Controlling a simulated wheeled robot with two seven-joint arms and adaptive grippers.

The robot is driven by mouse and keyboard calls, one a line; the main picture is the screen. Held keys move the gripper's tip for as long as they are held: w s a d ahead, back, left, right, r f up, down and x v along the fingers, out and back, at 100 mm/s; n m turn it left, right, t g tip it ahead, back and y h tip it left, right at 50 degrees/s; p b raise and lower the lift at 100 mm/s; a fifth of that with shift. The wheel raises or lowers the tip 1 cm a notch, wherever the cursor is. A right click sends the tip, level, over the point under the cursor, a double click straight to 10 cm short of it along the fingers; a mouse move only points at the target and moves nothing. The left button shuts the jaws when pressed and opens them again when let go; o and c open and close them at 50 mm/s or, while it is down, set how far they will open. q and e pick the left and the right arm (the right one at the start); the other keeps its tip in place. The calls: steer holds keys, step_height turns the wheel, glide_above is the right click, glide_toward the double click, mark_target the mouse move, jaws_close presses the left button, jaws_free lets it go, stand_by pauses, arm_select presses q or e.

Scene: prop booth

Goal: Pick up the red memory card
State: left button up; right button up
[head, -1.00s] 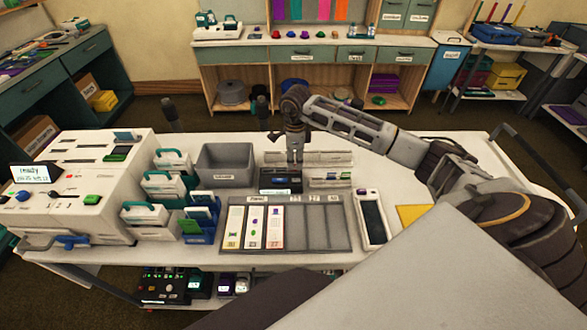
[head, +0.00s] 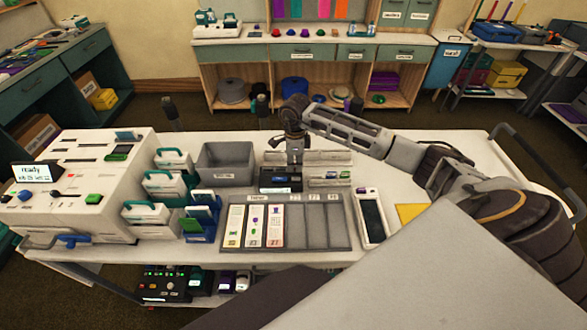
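I cannot make out a red memory card for certain. My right gripper (head: 295,158) points down over the back middle of the white table (head: 410,175). It is just behind a small dark device (head: 281,180) and in front of a pale slotted rack (head: 328,159). Its fingertips are small and partly blend with the device, so I cannot tell whether they are open or hold anything. Small coloured pieces sit in a low holder (head: 330,178) just right of the gripper. My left gripper is not in view.
A grey bin (head: 226,163) stands left of the gripper. A grey compartment tray (head: 322,225) with white cards lies in front, beside a phone-like device (head: 370,217). A white machine (head: 75,190) and several card boxes (head: 165,188) fill the left side. The table's right part looks clear.

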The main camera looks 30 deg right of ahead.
steer(key=shift+r, duration=0.1)
jaws_close()
step_height(320, 180, up, 9)
steer(key=shift+b, duration=0.75)
steer(key=shift+r, duration=0.4)
steer(key=shift+r, duration=0.1)
steer(key=shift+s+d, duration=0.15)
steer(key=shift+s, duration=0.05)
